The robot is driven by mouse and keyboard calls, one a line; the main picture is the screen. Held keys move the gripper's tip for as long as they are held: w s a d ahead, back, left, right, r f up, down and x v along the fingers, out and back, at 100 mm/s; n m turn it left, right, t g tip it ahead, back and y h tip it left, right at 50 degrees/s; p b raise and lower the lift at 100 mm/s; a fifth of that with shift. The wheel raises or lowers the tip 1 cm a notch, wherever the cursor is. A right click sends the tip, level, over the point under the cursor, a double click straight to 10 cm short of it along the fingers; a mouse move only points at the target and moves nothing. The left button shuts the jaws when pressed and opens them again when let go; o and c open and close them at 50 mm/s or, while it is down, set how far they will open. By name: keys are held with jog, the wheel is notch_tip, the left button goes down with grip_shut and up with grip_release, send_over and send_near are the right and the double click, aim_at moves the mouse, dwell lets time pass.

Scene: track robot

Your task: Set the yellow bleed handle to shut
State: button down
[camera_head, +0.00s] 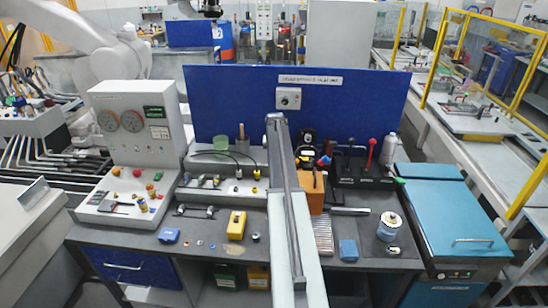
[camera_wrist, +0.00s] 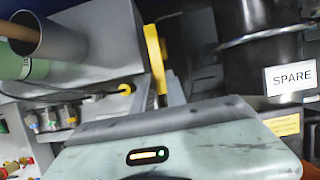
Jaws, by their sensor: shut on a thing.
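The yellow bleed handle (camera_wrist: 154,52) stands nearly upright in the wrist view, leaning slightly left at its top. Its lower end goes down between the fingers of my gripper (camera_wrist: 162,101), which is shut on it. The pale gripper body with a small lit indicator fills the bottom of that view. The foot of the handle is hidden behind the gripper. In the head view my arm reaches up the middle of the bench and hides the handle and the fingers, so the handle's set position cannot be read there.
A black cylinder (camera_wrist: 258,50) with a SPARE label is close on the right of the handle. A grey box (camera_wrist: 95,55) with a yellow-ended cable is on the left. A blue back panel (camera_head: 235,100) rises behind. A yellow box (camera_head: 236,225) lies on the bench.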

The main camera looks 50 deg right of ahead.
jog(key=shift+d, duration=0.3)
jog(key=c, duration=1.4)
grip_release()
jog(key=shift+o, duration=0.3)
jog(key=shift+d+f, duration=0.15)
jog(key=shift+a, duration=0.25)
jog(key=shift+r, duration=0.2)
jog(key=p+v, duration=0.7)
jog(key=shift+r, duration=0.25)
jog(key=shift+s+a, duration=0.1)
jog(key=shift+a, duration=0.05)
